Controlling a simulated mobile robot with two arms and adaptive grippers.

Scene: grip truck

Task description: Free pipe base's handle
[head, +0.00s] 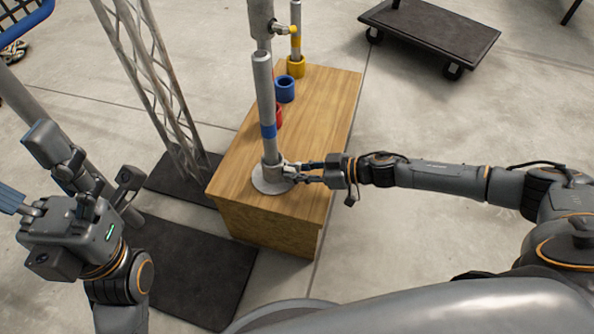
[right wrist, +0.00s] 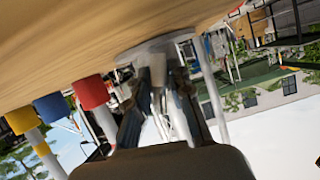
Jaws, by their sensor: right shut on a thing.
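The grey round pipe base (head: 268,184) sits on the near end of the wooden box top. A grey pipe (head: 264,95) with a blue band stands upright in it. My right gripper (head: 291,173) reaches in from the right, low beside the pipe, and is shut on the base's handle. The fingers hide most of the handle. In the right wrist view, which is upside down, the fingers (right wrist: 158,80) close around a pale part below the base's disc (right wrist: 155,47). My left gripper (head: 75,225) is at the left, away from the box; its jaw opening is unclear.
The wooden box (head: 325,115) also bears a blue ring (head: 285,89), a red ring (head: 278,116) and a yellow socket (head: 296,66) behind the pipe. A metal truss (head: 155,80) stands left of the box. A dark flat cart (head: 430,30) is at the back right.

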